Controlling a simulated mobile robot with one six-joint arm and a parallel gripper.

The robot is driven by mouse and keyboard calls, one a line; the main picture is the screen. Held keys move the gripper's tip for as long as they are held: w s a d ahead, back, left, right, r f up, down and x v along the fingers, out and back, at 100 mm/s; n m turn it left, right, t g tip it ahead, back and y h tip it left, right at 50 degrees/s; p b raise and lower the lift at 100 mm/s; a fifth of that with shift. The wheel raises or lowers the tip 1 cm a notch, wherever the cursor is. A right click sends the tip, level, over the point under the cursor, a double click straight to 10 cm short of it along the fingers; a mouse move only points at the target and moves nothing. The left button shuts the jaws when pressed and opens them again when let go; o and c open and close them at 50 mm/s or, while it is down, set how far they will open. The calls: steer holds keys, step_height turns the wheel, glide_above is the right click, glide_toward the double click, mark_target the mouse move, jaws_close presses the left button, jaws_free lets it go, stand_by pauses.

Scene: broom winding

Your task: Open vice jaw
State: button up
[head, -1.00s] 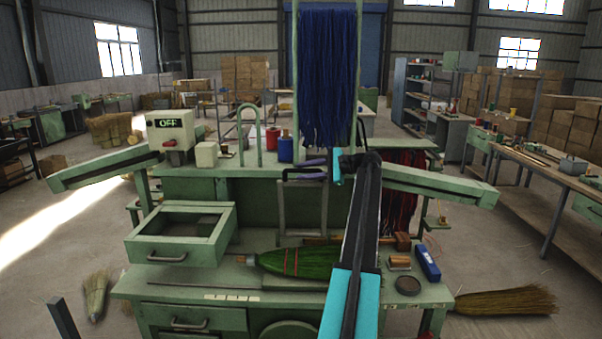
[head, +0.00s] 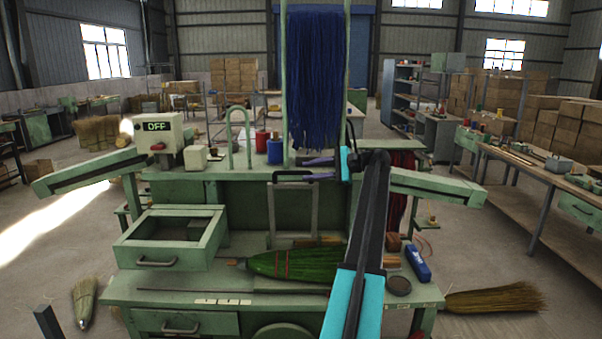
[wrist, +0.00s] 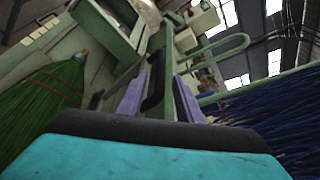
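A dark bracket-like piece (head: 290,173), which looks like the vice jaw, sits at the top of an upright grey-green frame (head: 272,215) on the green bench, in the head view. My gripper (head: 308,169) reaches in from the right, its purple fingers pointing left at this piece. In the wrist view my gripper (wrist: 160,90) has its two purple fingers clearly apart. A dark bar (wrist: 155,88) and a green edge run between them. I cannot tell whether either finger touches them. A green broom head (head: 285,265) lies on the bench below.
Blue bristles (head: 315,80) hang just behind my gripper. An open drawer-like tray (head: 205,252) is at left, below the OFF switch box (head: 157,135). A blue box (head: 418,263) and a dark round dish (head: 398,286) lie at the bench's right.

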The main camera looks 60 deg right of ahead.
steer(key=p+v, duration=0.2)
steer(key=v, duration=0.4)
steer(key=shift+s, duration=0.25)
steer(key=shift+d, duration=0.1)
